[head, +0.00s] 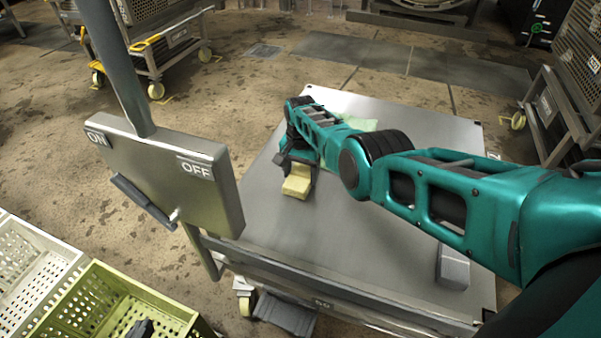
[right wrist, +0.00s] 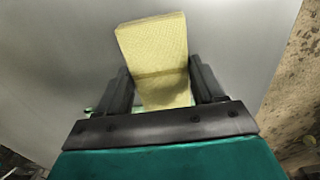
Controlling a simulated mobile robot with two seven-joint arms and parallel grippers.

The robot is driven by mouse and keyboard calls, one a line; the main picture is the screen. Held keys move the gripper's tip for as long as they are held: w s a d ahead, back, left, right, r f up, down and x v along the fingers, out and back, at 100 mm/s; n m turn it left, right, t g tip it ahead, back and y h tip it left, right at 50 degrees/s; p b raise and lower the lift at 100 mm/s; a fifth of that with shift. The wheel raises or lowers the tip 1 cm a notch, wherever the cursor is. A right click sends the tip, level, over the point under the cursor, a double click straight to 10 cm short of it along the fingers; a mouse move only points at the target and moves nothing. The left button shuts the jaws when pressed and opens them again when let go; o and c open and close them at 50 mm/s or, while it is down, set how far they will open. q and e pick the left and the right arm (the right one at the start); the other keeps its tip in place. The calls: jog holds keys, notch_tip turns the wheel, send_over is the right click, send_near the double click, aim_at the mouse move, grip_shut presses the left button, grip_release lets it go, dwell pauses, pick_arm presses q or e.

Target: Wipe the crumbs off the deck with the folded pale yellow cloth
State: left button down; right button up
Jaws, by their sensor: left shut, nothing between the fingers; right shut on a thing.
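The folded pale yellow cloth (head: 296,186) is held over the left part of the grey metal deck (head: 270,240). My right gripper (head: 298,166) is shut on it; in the right wrist view the cloth (right wrist: 153,50) sticks out between the two dark fingers (right wrist: 163,92). The cloth is at or close to the deck surface; I cannot tell if it touches. I make out no crumbs; my right arm covers much of the deck. The dark tip of my left gripper (head: 140,328) shows low over the green crate, away from the deck, shut and empty.
A switch box (head: 170,170) marked ON and OFF stands on a post left of the deck. A pale green thing (head: 358,123) lies partly behind my right arm. A grey block (head: 453,268) sits near the deck's right front. Green (head: 100,280) and white crates stand lower left.

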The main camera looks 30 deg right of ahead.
jog(key=shift+r+p, duration=2.6)
jog(key=shift+r, duration=0.25)
notch_tip(320, 180, up, 3)
jog(key=p, duration=0.3)
